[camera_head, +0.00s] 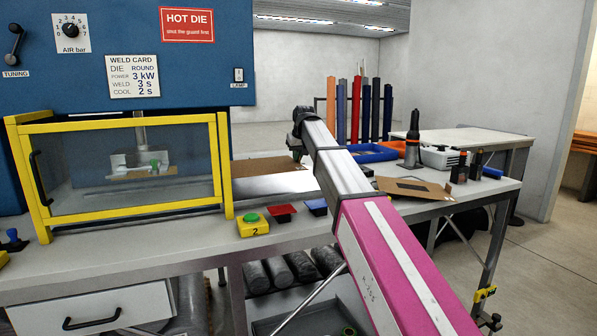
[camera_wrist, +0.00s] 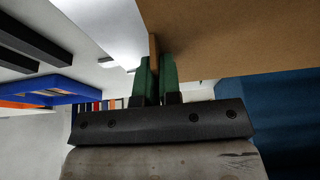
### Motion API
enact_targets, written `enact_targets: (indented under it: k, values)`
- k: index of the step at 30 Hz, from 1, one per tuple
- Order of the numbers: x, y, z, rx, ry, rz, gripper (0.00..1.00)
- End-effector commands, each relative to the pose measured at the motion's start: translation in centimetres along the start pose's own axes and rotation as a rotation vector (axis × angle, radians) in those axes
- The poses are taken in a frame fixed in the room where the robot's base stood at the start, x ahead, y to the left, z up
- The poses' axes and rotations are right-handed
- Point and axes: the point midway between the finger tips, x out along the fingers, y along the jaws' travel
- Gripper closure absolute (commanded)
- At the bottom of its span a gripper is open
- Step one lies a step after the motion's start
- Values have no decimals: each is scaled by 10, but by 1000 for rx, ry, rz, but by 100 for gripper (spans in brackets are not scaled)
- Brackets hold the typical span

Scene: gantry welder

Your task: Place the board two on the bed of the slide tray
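A flat brown board (camera_head: 262,167) is at the left of my gripper (camera_head: 297,155), over or on the shiny metal slide tray (camera_head: 275,186); whether it touches the tray is unclear. In the wrist view, the green fingers of my gripper (camera_wrist: 154,80) are closed on the edge of this board (camera_wrist: 225,35). The board's face spreads to the upper right there. I cannot read any number on it. The tray bed lies right of the yellow-framed guard. My arm hides part of the tray's right end.
The yellow guard (camera_head: 130,206) is closed at the left. A green button box (camera_head: 253,226), a red piece (camera_head: 281,214) and a blue piece (camera_head: 317,207) line the front edge. Another brown board (camera_head: 412,188), blue bins (camera_head: 372,153) and dark bottle-like tools (camera_head: 468,165) stand at right.

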Motion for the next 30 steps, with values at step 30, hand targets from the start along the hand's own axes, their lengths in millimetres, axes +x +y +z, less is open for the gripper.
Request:
enact_targets:
  k: [30]
  values:
    - [74, 38, 1, 0, 0, -2, 100]
